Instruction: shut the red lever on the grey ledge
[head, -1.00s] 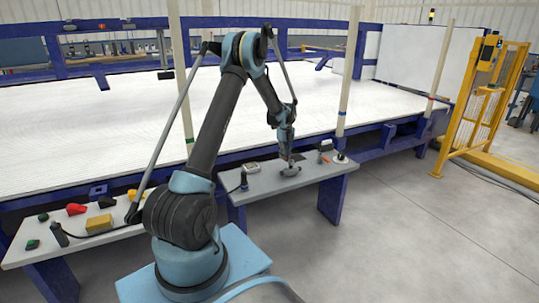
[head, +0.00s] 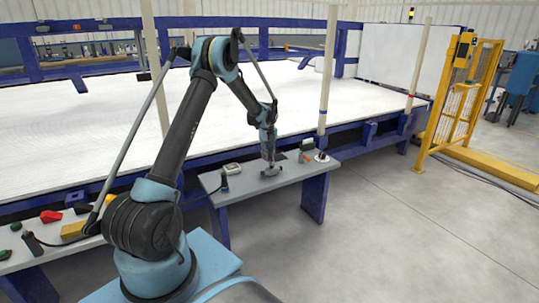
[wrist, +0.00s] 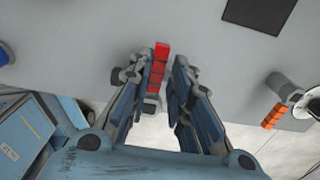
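The red lever (wrist: 160,66) shows in the wrist view as a short, segmented red bar over the grey ledge (wrist: 80,40). My gripper (wrist: 166,62) is open, with one finger on each side of the lever. The lever lies closer to the left finger; I cannot tell whether they touch. A grey fitting (wrist: 152,104) shows between the fingers below the lever. In the head view my gripper (head: 269,165) points down low over the grey ledge (head: 235,189), and I cannot make out the red lever there.
An orange-handled part (head: 305,146) and a round white-rimmed part (head: 321,157) stand on the ledge's right. A small box (head: 232,168) and a dark post (head: 224,183) stand on its left. A large white table (head: 90,130) lies behind.

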